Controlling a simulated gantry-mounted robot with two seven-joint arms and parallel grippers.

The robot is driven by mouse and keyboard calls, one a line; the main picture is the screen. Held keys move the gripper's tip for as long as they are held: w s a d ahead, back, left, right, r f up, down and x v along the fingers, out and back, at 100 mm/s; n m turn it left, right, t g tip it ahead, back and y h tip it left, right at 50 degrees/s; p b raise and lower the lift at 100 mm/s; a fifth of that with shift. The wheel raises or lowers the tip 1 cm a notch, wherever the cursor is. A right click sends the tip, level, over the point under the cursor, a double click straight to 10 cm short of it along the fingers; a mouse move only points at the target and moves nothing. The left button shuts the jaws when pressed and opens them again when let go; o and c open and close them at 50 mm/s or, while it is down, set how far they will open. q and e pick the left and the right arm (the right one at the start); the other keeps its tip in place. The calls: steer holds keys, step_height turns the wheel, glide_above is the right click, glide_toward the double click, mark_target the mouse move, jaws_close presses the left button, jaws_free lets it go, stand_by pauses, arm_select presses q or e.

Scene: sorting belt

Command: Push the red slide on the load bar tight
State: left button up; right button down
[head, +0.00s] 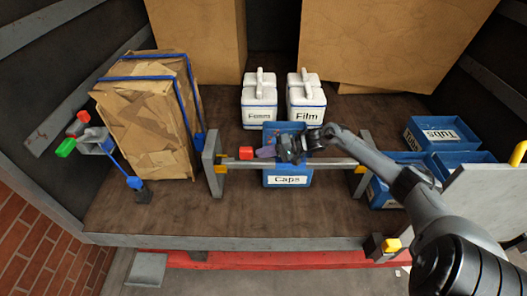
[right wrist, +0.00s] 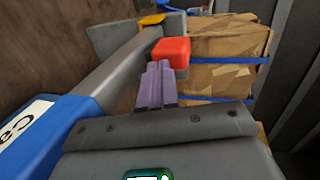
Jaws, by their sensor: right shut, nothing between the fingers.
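The load bar (head: 335,162) is a grey rail that runs left to right across the cargo bed between two upright end plates. The red slide (head: 246,153) is a small red block on the bar near its left end plate. In the right wrist view the red slide (right wrist: 171,52) sits just beyond my fingertips, close to the end plate. My right gripper (head: 266,152) is shut and empty, just right of the slide at bar height. In the right wrist view its purple fingers (right wrist: 157,84) point at the slide; I cannot tell whether they touch it. My left gripper is not in view.
A blue Caps bin (head: 287,181) stands behind and under the bar. A strapped brown parcel (head: 150,120) stands left of the bar. Two white boxes (head: 305,95) stand behind. Blue bins (head: 440,133) are at the right. The bed in front is clear.

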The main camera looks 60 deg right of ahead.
steer(key=v, duration=0.1)
steer(key=p+v, duration=0.1)
steer(key=v, duration=0.1)
steer(key=shift+d+f, duration=0.1)
steer(key=shift+f, duration=0.15)
steer(key=p+v, duration=0.5)
steer(key=v, duration=0.3)
steer(key=shift+s+d+p, duration=0.15)
steer(key=shift+s+p, duration=0.1)
steer(key=shift+p, duration=0.15)
steer(key=shift+s+d+r, duration=0.2)
steer(key=shift+s+d, duration=0.2)
steer(key=shift+s, duration=0.2)
